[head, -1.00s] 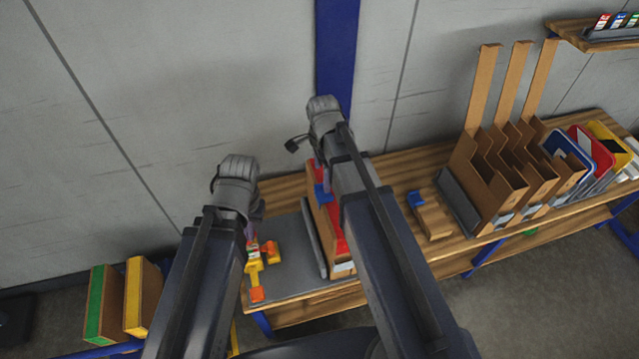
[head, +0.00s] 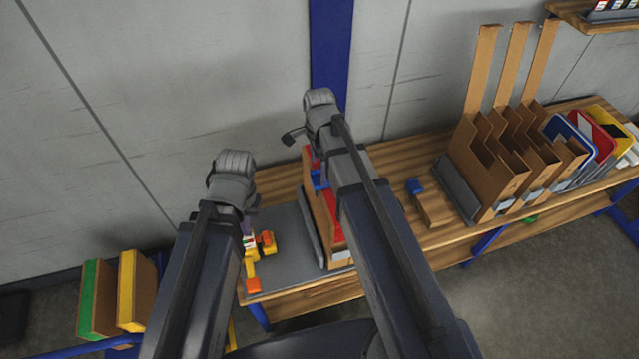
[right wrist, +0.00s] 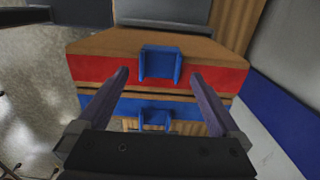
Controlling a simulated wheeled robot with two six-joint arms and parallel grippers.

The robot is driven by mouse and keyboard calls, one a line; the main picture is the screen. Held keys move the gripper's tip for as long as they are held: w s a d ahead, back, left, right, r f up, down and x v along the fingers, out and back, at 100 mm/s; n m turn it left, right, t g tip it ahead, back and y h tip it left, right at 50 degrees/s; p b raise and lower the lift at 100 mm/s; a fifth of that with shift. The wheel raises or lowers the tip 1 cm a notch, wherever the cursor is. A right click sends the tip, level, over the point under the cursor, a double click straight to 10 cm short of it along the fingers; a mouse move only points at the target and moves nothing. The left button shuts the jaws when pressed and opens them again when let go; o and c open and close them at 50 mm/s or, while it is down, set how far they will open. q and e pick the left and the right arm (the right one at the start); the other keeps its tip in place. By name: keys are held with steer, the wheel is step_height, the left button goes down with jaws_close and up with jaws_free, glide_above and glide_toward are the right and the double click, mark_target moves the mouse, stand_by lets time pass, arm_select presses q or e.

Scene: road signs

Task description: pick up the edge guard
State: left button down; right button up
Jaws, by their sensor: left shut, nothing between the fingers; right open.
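A blue U-shaped piece that looks like the edge guard (right wrist: 160,65) sits on the edge of a red-faced board (right wrist: 100,70) in the right wrist view. My right gripper (right wrist: 160,77) is open, its two purple fingers apart on either side of the blue piece, with no contact clear. In the head view the blue piece (head: 319,180) shows partly beside my right arm, whose fingers are mostly hidden. My left gripper (head: 249,222) is shut and empty above a grey mat (head: 285,270), close to yellow and orange pieces (head: 263,243).
A second blue piece (right wrist: 155,117) shows lower in the right wrist view. A wooden block with a blue part (head: 427,208) lies on the bench to the right. Brown dividers (head: 490,165) stand beyond it. A wall with a blue post (head: 330,50) stands behind.

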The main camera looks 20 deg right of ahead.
mark_target(319, 181)
step_height(319, 181, down, 4)
steer(key=b, duration=0.3)
steer(key=shift+d, duration=0.1)
steer(key=shift+r, duration=0.1)
steer(key=shift+r, duration=0.1)
steer(key=shift+c, duration=0.2)
steer(key=c, duration=1.2)
